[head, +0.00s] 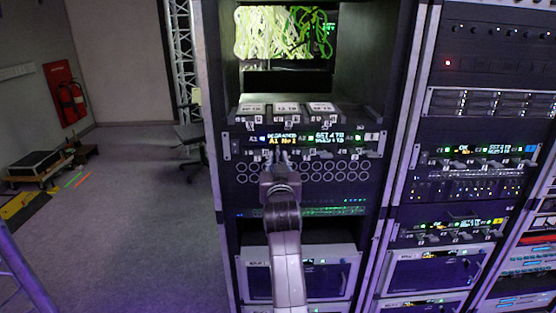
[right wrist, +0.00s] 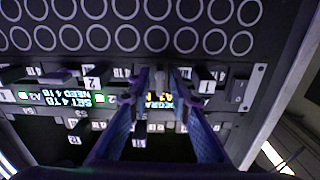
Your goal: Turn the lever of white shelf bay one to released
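The shelf unit (head: 232,146) is a dark panel in the rack with lit displays, one reading DEGRADED. A row of small levers with white number tags runs along its lower edge. In the right wrist view, which is upside down, tag 1 (right wrist: 206,84) is just right of the fingers and tag 2 (right wrist: 92,82) is to their left. My right gripper (head: 283,158) is at the panel's lower edge. Its fingertips (right wrist: 161,84) are apart, either side of a small grey upright part (right wrist: 159,76); contact cannot be told. My left gripper is not in view.
White-labelled drives (head: 286,109) lie on a tray above the panel. Green cables (head: 285,32) hang in the opening higher up. A plate with round holes (head: 330,171) is below. Other racks (head: 490,60) stand on the right; open floor (head: 140,220) is on the left.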

